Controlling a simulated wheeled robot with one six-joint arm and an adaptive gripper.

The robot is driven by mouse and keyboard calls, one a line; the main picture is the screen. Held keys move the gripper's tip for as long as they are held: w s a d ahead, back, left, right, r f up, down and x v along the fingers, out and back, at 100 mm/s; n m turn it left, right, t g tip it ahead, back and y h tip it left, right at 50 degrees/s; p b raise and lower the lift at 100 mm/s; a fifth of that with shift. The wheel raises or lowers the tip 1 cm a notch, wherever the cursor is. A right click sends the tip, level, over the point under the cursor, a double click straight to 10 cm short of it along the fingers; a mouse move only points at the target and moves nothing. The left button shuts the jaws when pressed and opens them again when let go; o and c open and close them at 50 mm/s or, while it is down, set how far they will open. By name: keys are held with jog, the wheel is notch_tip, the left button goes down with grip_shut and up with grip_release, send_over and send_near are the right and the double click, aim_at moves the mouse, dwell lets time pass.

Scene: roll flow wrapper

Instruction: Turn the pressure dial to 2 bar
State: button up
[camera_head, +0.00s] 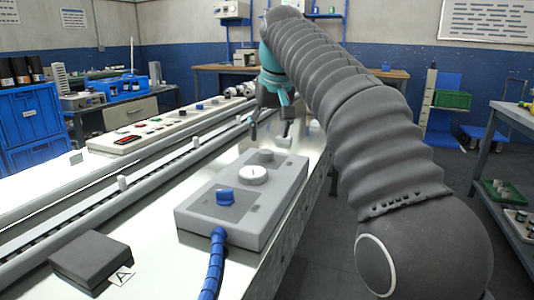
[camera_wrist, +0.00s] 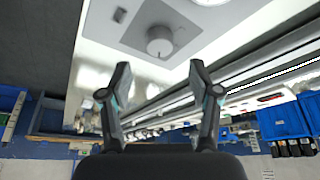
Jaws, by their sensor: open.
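A light grey control box (camera_head: 240,205) lies on the bench in the head view. It carries a blue knob (camera_head: 225,196), a round white-faced dial (camera_head: 253,174) and a grey knob (camera_head: 265,155) at its far end. I cannot read any marks or tell which is the pressure dial. My gripper (camera_head: 269,134) is open and empty, above and beyond the far end of the box. In the wrist view a pale round knob (camera_wrist: 160,42) on a grey square plate lies ahead of my gripper (camera_wrist: 159,68), between the fingertip lines and apart from them.
A blue hose (camera_head: 212,265) leaves the near end of the box. A dark flat block (camera_head: 90,262) lies at the near left. A long rail (camera_head: 120,200) and a panel with a red display (camera_head: 128,139) run along the left.

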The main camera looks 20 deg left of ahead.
aim_at(266, 151)
jog(key=b+x, duration=0.1)
jog(key=x, duration=0.5)
jog(key=shift+w+f, duration=0.1)
jog(key=c, duration=1.1)
